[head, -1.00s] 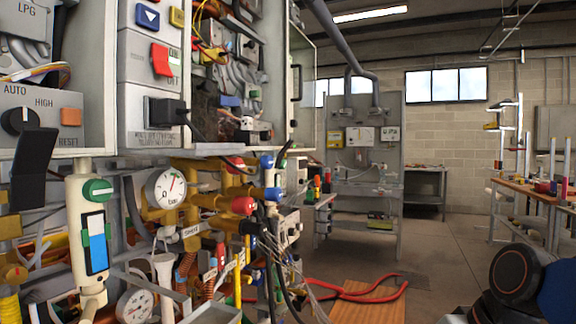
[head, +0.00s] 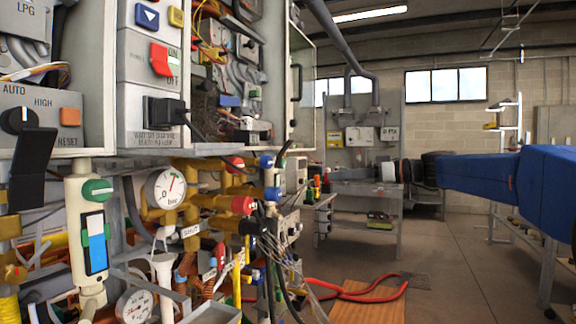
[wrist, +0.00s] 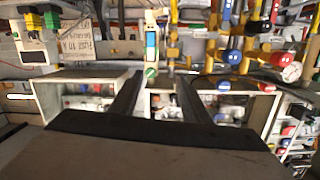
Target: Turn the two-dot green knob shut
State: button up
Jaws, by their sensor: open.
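A green knob (head: 97,190) sits at the top of a white upright pipe with a blue gauge window at the left of the head view. A pale mark shows on it, but I cannot make out dots. What looks like the same knob appears in the wrist view (wrist: 151,72), where the scene is upside down. My gripper (head: 388,172) is well to the right of the panel in the head view, apart from the knob. In the wrist view, my gripper's two dark fingers (wrist: 158,78) are spread with nothing between them, and the knob shows beyond their tips.
A round pressure gauge (head: 166,188), yellow pipes and a red knob (head: 242,205) crowd the panel right of the green knob. A black lever (head: 35,165) juts out at its left. Loose cables (head: 283,250) hang at the panel's right edge.

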jog(key=w+r+n+y, duration=0.1)
jog(key=w+r+y, duration=0.1)
jog(key=w+r, duration=0.1)
send_near(285, 163)
jog(key=x, duration=0.8)
jog(key=shift+a, duration=0.4)
jog(key=c, duration=1)
